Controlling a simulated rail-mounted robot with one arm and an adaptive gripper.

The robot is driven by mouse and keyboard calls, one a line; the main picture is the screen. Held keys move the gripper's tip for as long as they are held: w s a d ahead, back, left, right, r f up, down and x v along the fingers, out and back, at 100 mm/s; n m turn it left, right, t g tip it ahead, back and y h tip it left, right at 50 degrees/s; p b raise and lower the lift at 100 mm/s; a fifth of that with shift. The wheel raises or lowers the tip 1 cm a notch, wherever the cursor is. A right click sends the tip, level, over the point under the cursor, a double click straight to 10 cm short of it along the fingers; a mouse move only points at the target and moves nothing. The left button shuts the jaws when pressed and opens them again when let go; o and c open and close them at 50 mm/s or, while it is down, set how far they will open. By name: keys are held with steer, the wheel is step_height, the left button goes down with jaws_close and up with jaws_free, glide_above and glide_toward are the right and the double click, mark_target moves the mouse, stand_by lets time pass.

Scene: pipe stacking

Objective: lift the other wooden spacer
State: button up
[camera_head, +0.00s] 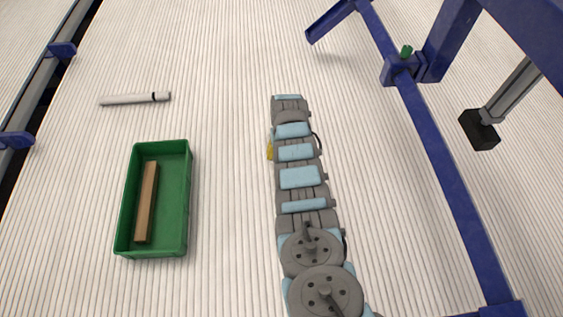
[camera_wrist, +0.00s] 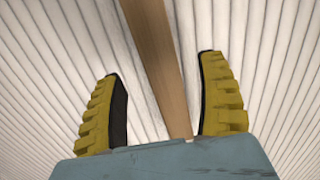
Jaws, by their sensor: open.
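One wooden spacer (camera_head: 146,202) lies in the green tray in the head view. The other wooden spacer (camera_wrist: 150,40) is a long brown bar in the wrist view, running from the top edge down between my fingers. My gripper (camera_wrist: 160,64) is open, with one yellow finger on each side of this spacer. Gaps show between the bar and both fingers. In the head view my arm hides this spacer and most of my gripper; only a bit of yellow finger (camera_head: 270,148) shows.
The green tray (camera_head: 185,205) stands left of my arm. White ribbed rows (camera_head: 225,60) form the surface. Blue frame bars (camera_head: 440,150) with a black block (camera_head: 479,130) stand at right, with another rail at far left.

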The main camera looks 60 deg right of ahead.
steer(key=shift+w+f+b, duration=0.15)
steer(key=shift+f+b, duration=1.8)
steer(key=shift+f, duration=0.65)
jaws_close()
